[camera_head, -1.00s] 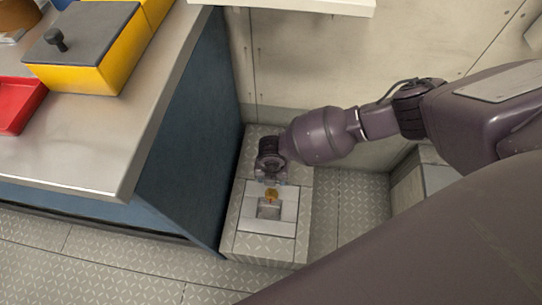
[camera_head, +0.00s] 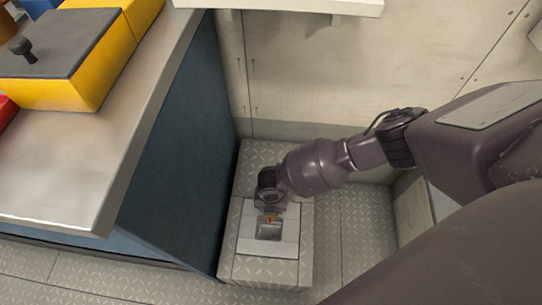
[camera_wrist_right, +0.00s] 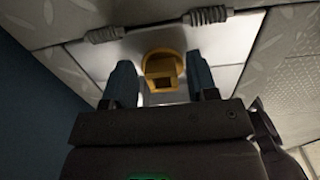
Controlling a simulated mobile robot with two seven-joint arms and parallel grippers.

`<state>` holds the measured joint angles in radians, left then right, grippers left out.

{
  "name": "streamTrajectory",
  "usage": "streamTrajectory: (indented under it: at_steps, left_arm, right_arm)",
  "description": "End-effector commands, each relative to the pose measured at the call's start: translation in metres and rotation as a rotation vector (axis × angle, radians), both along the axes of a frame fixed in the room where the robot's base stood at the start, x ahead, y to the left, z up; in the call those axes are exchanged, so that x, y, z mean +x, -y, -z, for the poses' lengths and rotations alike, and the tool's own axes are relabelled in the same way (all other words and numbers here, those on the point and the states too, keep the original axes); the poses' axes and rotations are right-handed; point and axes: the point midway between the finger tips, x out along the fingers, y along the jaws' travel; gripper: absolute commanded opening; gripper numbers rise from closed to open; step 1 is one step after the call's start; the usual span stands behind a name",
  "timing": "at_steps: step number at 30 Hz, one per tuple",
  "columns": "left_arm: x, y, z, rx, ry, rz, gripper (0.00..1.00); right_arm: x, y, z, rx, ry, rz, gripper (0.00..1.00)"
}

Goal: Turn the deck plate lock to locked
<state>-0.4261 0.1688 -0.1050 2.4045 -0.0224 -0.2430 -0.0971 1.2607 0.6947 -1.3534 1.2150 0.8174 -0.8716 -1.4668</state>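The deck plate (camera_head: 285,247) is a pale metal square on a raised tread-patterned block, with a dark recess in its middle. In the right wrist view the lock (camera_wrist_right: 163,66) is a brass-yellow knob with a square dark opening. My right gripper's two fingers (camera_wrist_right: 161,84) stand apart, one on each side of the knob, with gaps showing. I cannot tell how deep they reach around it. My left gripper is out of view.
A metal-topped counter (camera_head: 95,165) with a blue side stands close left of the block. A yellow box (camera_head: 95,85) with a dark lid sits on it. A white shelf (camera_head: 290,6) juts from the back wall. Tread-plate floor (camera_head: 345,240) is open right of the block.

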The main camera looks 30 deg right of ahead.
Motion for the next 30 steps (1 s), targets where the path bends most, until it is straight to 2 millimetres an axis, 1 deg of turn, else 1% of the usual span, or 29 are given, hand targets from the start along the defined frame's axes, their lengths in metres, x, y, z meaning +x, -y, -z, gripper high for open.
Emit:
streamTrajectory:
  at_steps: [1,8,14,20,26,30]
  left_arm:
    - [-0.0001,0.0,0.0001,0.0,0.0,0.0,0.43]
    - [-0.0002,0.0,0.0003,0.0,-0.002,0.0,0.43]
    - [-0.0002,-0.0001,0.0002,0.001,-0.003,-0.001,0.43]
    - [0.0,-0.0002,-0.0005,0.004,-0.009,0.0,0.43]
    - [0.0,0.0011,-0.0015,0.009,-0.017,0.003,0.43]
    - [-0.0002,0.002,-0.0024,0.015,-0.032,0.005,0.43]
  right_arm:
    - [-0.0003,-0.0001,0.0001,0.0,0.0,0.0,0.45]
    - [-0.0005,-0.0001,0.0003,0.0,-0.001,0.0,0.1]
    - [-0.0009,0.0,0.0003,0.0,-0.001,0.011,0.09]
    - [-0.0017,0.0007,-0.0001,0.0,-0.002,0.079,0.09]
    - [-0.0027,0.0017,-0.0008,0.001,-0.002,0.22,0.09]
    - [-0.0041,0.0023,-0.0011,0.002,-0.002,0.349,0.09]
